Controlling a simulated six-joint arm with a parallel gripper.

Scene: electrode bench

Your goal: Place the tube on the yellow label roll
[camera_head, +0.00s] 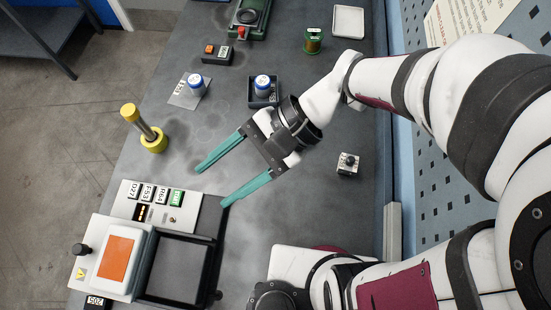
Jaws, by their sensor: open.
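A slim tube (143,128) with a yellow cap stands on the yellow label roll (154,145), near the left edge of the bench. It looks upright, leaning in the picture only as a tall thing does from this view. Whether its foot sits in the roll's hole or on top, I cannot tell. My gripper (211,187) is open, with its two teal fingers wide apart and nothing between them. The fingers point down-left, right of and below the roll, apart from both tube and roll.
An instrument with an orange screen (116,258) and a dark tray (175,268) stands below my fingers. A blue-capped bottle (196,87) stands on a pale card; another (263,86) is in a dark holder. A green roll (313,40) and white dish (348,21) are at the back.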

